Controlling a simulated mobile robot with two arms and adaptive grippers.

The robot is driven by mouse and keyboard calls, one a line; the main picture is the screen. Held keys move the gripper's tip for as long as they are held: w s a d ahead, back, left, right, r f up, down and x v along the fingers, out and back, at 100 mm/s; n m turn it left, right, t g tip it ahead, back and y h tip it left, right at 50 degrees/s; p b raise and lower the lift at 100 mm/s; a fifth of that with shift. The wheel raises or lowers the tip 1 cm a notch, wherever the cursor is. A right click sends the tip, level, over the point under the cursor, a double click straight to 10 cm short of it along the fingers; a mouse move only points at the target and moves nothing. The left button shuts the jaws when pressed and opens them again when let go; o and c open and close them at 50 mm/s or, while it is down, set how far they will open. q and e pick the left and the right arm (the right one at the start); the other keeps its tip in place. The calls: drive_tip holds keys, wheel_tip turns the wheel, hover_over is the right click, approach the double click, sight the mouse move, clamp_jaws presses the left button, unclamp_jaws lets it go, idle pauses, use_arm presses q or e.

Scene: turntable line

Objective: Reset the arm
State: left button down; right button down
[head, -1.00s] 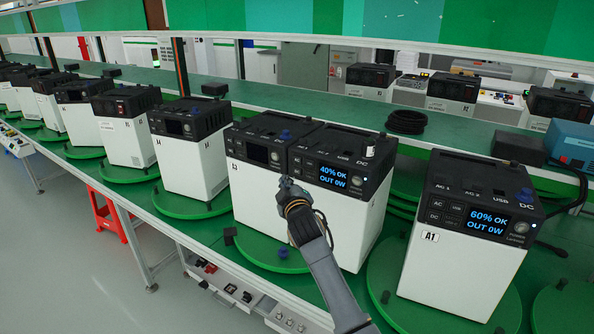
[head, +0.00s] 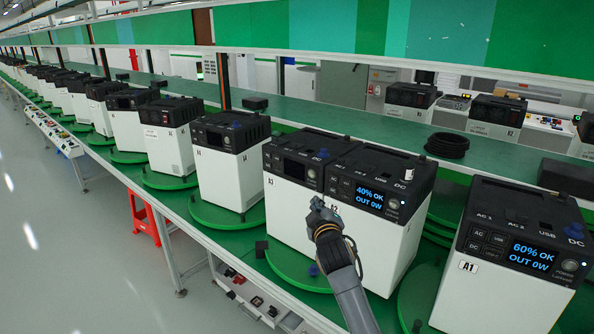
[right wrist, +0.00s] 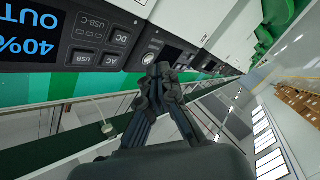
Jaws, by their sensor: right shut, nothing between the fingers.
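My right gripper (head: 318,207) is shut and empty in the head view. It shows in front of the power station labelled A2 (head: 372,245), whose lit screen reads "40% OK OUT 0W". I cannot tell whether it touches the unit. In the right wrist view the closed fingers (right wrist: 160,75) show close to the black control panels, with the lit "40%" screen (right wrist: 28,38) upside down at the upper left. My left gripper is not in view.
Unit A1 (head: 490,275), screen "60% OK", stands at the right. Unit A3 (head: 286,210) stands left of A2, with more units (head: 232,178) on green turntables farther left. A coiled black cable (head: 447,145) lies on the bench behind. The aisle floor (head: 70,240) is clear.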

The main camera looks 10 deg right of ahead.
drive_tip(key=s+a+f+m+g+y, duration=0.1)
drive_tip(key=s+f+g, duration=0.35)
drive_tip(key=f, duration=1.25)
drive_tip(key=s+f+g, duration=0.1)
drive_tip(key=s+f, duration=0.6)
drive_tip(key=f, duration=0.9)
drive_tip(key=s+f+m+g+b, duration=0.15)
drive_tip(key=s+f+g, duration=0.25)
drive_tip(key=s+f, duration=1.45)
drive_tip(key=s+d+f+m+g, duration=0.1)
drive_tip(key=s+f, duration=0.4)
drive_tip(key=s, duration=0.7)
drive_tip(key=s+d+f+m+g, duration=0.1)
drive_tip(key=s+f+g, duration=0.2)
drive_tip(key=s, duration=1)
drive_tip(key=s+d+f+m+g, duration=0.1)
drive_tip(key=s+f+g, duration=0.1)
drive_tip(key=s+f, duration=0.5)
drive_tip(key=s, duration=0.6)
drive_tip(key=shift+s+m+g+y+b, duration=0.15)
drive_tip(key=shift+m+g+y+b, duration=0.15)
drive_tip(key=shift+m+g+y, duration=0.1)
